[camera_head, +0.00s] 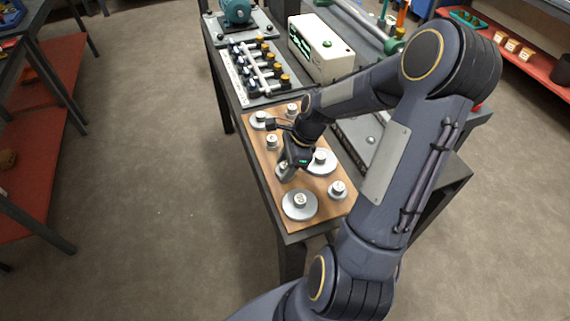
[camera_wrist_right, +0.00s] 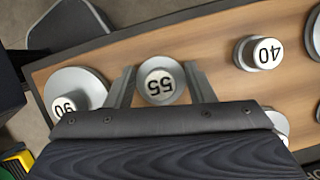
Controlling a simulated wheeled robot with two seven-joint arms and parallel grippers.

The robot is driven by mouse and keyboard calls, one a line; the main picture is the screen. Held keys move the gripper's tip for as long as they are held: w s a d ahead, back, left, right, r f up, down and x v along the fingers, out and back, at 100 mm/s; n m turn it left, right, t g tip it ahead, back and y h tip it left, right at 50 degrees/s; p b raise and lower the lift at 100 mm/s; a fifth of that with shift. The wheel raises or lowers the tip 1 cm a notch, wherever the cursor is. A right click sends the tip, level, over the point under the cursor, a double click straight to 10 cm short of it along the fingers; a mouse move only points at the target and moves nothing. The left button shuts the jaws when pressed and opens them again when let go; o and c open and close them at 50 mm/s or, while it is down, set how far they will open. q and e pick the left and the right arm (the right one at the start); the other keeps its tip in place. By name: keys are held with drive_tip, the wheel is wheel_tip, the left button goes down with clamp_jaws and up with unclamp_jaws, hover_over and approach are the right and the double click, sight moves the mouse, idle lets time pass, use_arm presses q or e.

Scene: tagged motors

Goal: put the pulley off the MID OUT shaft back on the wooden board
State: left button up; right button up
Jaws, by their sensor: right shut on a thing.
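The wooden board (camera_head: 326,213) lies on the near end of the bench and carries several grey pulleys with white numbered tops. My right gripper (camera_head: 284,171) points down over the middle of the board's left side. I cannot make out a MID OUT label. My left gripper is not in view.
A large disc pulley (camera_head: 300,204) sits at the board's near end. Beyond are a rack of shafts (camera_head: 258,68) and a cream box (camera_head: 322,48).

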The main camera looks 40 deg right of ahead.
drive_tip(key=shift+f, duration=0.2)
drive_tip(key=o, duration=1)
drive_tip(key=shift+o, duration=0.2)
drive_tip(key=shift+r, duration=0.2)
drive_tip(key=v, duration=1.2)
drive_tip(key=s+a+r+n+t, duration=0.3)
drive_tip(key=s+a+n, duration=1)
drive_tip(key=n, duration=0.9)
drive_tip(key=a+r, duration=0.1)
drive_tip(key=a, duration=0.2)
drive_tip(key=shift+s+a+p, duration=0.2)
drive_tip(key=shift+p, duration=0.1)
